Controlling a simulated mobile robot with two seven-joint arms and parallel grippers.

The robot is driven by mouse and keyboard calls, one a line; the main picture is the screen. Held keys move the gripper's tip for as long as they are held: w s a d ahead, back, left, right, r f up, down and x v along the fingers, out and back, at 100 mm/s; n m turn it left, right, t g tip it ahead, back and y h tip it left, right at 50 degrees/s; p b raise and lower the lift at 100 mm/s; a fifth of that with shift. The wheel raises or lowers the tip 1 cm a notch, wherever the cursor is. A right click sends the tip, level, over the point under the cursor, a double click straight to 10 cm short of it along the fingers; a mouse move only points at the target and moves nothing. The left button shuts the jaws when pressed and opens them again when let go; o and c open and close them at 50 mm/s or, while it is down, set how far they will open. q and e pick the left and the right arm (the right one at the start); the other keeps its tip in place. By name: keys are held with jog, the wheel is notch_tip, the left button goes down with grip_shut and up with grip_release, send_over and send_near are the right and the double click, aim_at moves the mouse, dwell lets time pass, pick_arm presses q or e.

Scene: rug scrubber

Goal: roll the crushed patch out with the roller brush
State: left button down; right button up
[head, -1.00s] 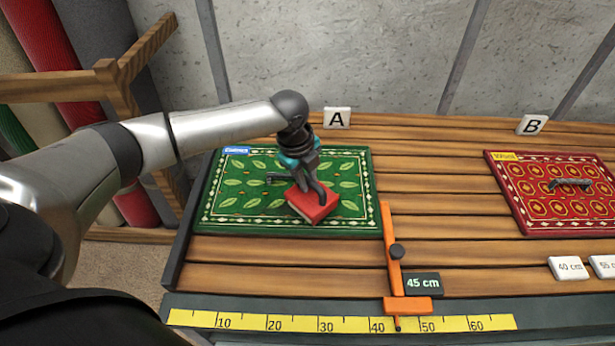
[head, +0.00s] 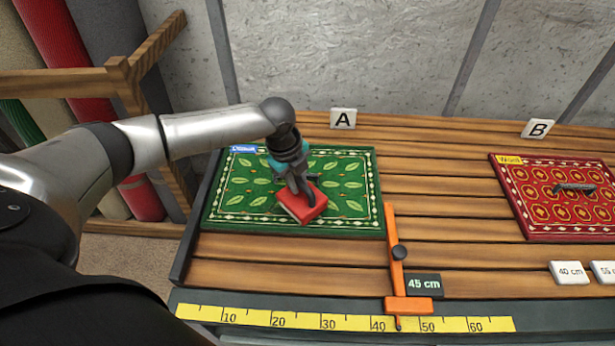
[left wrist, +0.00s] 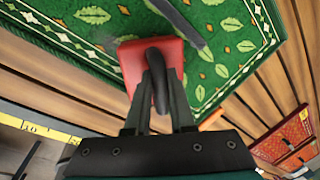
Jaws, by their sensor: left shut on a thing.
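My left gripper (head: 302,191) is shut on the dark handle of a red, block-shaped tool (head: 300,210). The tool is over the front middle of the green leaf-patterned rug (head: 352,218), under label A. In the left wrist view my gripper (left wrist: 160,85) grips the arched handle above the red body (left wrist: 132,62). I cannot tell whether a roller is underneath. A dark grey strip (left wrist: 182,22) crosses the rug beyond the tool in the left wrist view. In the head view my arm covers that part. My right gripper is not in view.
An orange slide stop (head: 397,262) stands right of the rug by a 45 cm tag (head: 424,284). A yellow ruler (head: 350,320) runs along the front. A red rug (head: 530,222) with a dark object on it lies at right.

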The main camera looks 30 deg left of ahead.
pick_arm(q)
jog(key=shift+s+a+f+p, duration=0.1)
jog(key=shift+s+a+p, duration=0.35)
jog(key=shift+a, duration=0.5)
jog(key=shift+s+a+f+p, duration=0.1)
jog(key=shift+s+a+p, duration=0.15)
jog(key=shift+s+a, duration=0.5)
jog(key=shift+s+a+r+p, duration=0.1)
jog(key=shift+s+a+p, duration=0.2)
jog(key=shift+a, duration=0.55)
jog(key=shift+s+a+p, duration=0.2)
jog(key=shift+a+p, duration=0.1)
jog(key=shift+a, duration=0.55)
jog(key=shift+s+a+r+p, duration=0.15)
jog(key=shift+s+a, duration=0.25)
jog(key=shift+a, duration=0.45)
jog(key=shift+s+a+f+p, duration=0.1)
jog(key=shift+s+a+p, duration=0.2)
jog(key=shift+a, duration=0.55)
jog(key=shift+d, duration=0.1)
